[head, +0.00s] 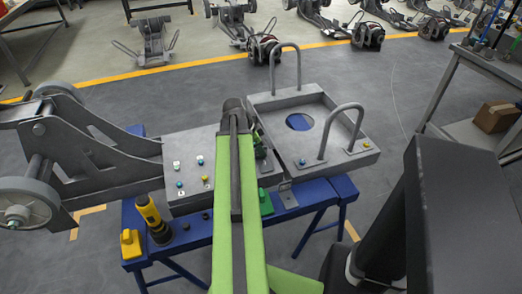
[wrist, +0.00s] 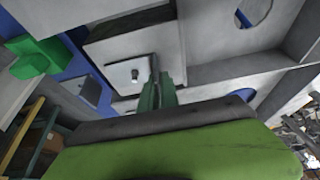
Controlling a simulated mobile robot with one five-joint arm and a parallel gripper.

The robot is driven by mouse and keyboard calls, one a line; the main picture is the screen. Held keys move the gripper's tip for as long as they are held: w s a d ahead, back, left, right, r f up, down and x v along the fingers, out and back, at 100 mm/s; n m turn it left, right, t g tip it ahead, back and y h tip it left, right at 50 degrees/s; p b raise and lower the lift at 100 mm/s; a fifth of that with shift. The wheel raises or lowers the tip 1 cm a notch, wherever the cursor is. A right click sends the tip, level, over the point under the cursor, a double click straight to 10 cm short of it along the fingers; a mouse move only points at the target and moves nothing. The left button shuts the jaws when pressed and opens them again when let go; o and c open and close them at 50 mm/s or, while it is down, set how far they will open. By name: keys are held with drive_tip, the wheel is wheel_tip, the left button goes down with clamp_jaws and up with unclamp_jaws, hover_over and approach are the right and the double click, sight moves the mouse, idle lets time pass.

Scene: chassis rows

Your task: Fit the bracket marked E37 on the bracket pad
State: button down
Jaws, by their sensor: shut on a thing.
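A dark green piece, which looks like the bracket (wrist: 150,98), stands in my gripper in the wrist view. In the head view a dark green part (head: 262,152) shows just right of my arm's end, over the chassis middle. No E37 marking is readable. My gripper (wrist: 156,80) is shut on the piece; in the head view my arm hides most of it. Beside the piece in the wrist view is a grey plate (wrist: 113,78) with one stud, possibly the bracket pad. I cannot tell whether the piece touches it.
The grey chassis (head: 340,160) with two upright hoops lies on a blue trestle (head: 335,188). A green block (head: 266,203), a yellow-black tool (head: 153,218) and a yellow block (head: 131,243) sit along its front. A grey shelf with a cardboard box (head: 496,116) stands at right.

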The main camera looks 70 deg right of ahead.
drive_tip(key=c, duration=1.5)
unclamp_jaws()
drive_tip(key=p+v, duration=0.7)
drive_tip(key=v, duration=0.1)
drive_tip(key=shift+f, duration=0.1)
